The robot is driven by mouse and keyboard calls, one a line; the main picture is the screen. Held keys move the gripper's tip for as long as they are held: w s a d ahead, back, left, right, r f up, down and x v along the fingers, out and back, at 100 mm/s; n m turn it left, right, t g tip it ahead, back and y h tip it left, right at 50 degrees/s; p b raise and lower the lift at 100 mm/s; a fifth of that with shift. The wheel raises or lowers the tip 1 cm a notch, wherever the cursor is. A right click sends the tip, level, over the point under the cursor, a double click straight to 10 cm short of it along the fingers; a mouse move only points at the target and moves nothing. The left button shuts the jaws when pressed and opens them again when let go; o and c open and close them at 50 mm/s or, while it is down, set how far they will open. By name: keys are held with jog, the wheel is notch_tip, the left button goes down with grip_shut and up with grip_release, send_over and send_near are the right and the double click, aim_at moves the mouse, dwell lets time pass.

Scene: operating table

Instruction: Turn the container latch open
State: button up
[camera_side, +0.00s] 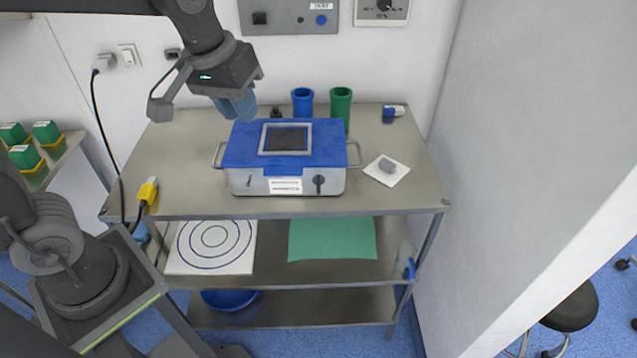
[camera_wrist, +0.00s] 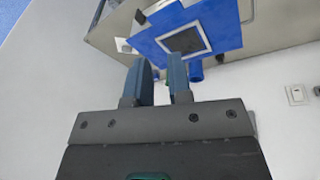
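The container (camera_side: 260,187) is a silver box with a blue lid (camera_side: 233,150) and a dark framed window on top. It stands on the steel table. The latch (camera_side: 318,181) is a small dark knob on the right part of its front face and looks roughly upright. My gripper (camera_side: 238,108) is in the air above the back left of the lid, apart from the container and away from the latch. In the wrist view my gripper (camera_wrist: 160,75) shows two blue fingers with an empty gap between them. The blue lid (camera_wrist: 222,22) shows beyond them; I cannot surely make out the latch there.
A blue cup (camera_side: 302,101) and a green cup (camera_side: 340,106) stand behind the container. A white pad (camera_side: 398,177) with a grey piece lies to its right. A yellow connector (camera_side: 148,190) is at the table's left front edge.

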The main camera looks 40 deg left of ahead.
aim_at(318, 182)
jog(key=w+d+f+n+g, duration=0.3)
jog(key=w+d+f+n, duration=0.2)
jog(key=w+f, duration=0.5)
jog(key=f, duration=0.4)
jog(key=w+f, duration=0.1)
jog(key=f, duration=0.6)
jog(key=shift+w+d+f, duration=0.15)
jog(key=shift+w+f, duration=0.15)
jog(key=shift+w, duration=0.1)
grip_shut()
